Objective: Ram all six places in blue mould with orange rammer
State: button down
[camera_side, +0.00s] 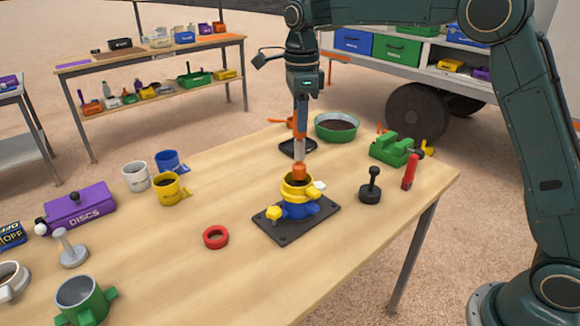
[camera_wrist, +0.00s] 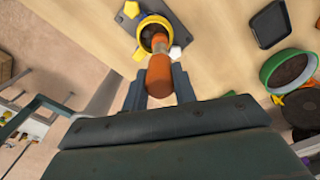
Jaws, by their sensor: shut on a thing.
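The blue mould (camera_side: 299,210) stands on a dark base plate (camera_side: 322,221) with a yellow collar (camera_side: 299,187) on top and yellow clamp knobs at its side. My gripper (camera_side: 299,105) points down over it, shut on the orange rammer (camera_side: 299,172). The rammer hangs upright, its orange foot at the collar's mouth; I cannot tell whether it touches the soil. In the wrist view, the rammer (camera_wrist: 160,70) runs between my fingers toward the yellow collar (camera_wrist: 143,36), where dark soil shows inside. The mould's blue body is mostly hidden in that view.
A black rammer (camera_side: 371,188), a red ring (camera_side: 215,237) and a green soil bowl (camera_side: 337,127) stand around the mould. Yellow (camera_side: 171,188) and white (camera_side: 137,176) moulds stand at left, near a purple discs box (camera_side: 78,208).

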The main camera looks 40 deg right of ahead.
aim_at(295, 127)
notch_tip(295, 127, down, 3)
jog(key=shift+r, duration=0.15)
jog(key=shift+w+a+r, duration=0.1)
jog(key=shift+a+r, duration=0.05)
jog(key=shift+r, duration=0.55)
jog(key=shift+w+a+r, duration=0.15)
jog(key=shift+a+r, duration=0.05)
jog(key=shift+r, duration=0.45)
jog(key=shift+w+a+r, duration=0.1)
jog(key=shift+a+r, duration=0.05)
jog(key=shift+r, duration=0.55)
jog(key=shift+f, duration=0.1)
jog(key=shift+f, duration=2)
jog(key=r, duration=0.2)
jog(key=a+r, duration=0.1)
jog(key=r, duration=0.1)
jog(key=shift+s, duration=0.35)
